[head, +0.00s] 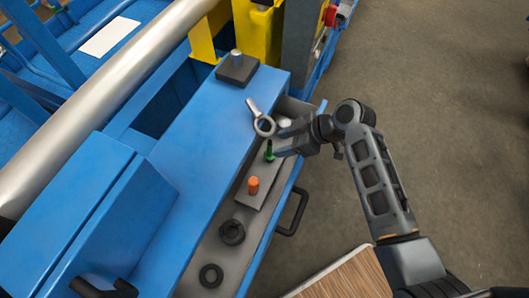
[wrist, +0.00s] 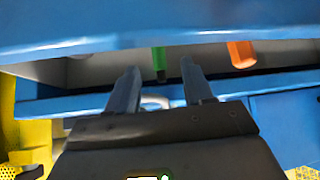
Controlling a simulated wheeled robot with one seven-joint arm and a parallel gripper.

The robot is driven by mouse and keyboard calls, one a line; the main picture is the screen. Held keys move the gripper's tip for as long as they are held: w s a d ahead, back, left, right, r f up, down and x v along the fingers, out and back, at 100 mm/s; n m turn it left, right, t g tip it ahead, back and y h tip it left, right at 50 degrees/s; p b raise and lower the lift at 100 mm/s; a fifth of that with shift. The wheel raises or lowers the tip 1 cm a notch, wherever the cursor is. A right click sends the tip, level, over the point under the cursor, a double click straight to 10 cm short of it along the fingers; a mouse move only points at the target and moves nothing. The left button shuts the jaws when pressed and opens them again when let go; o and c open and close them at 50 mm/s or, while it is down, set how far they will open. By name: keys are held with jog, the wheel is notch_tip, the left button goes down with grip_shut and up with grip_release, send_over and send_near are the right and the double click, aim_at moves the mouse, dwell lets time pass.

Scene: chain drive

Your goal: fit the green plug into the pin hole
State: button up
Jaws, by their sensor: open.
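The green plug (head: 269,151) stands upright on a grey block in the open drawer. In the wrist view the green plug (wrist: 158,60) shows just past my fingertips, between their two lines. My gripper (head: 278,143) is open beside the plug, coming from the right; it also shows in the wrist view (wrist: 160,76) with a clear gap between the fingers. Nothing is held. I cannot make out the pin hole in either view.
An orange plug (head: 253,186) stands near the green one. An eye bolt (head: 263,123) leans by the drawer's inner edge. Black rings (head: 232,232) lie in the drawer. A dark block with a pin (head: 238,70) sits on the blue bench top (head: 200,150). A drawer handle (head: 294,213) juts out.

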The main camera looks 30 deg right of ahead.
aim_at(270, 149)
jog(key=x, duration=0.7)
jog(key=shift+d+f, duration=0.15)
jog(key=shift+d, duration=0.1)
jog(key=shift+s, duration=0.1)
grip_shut()
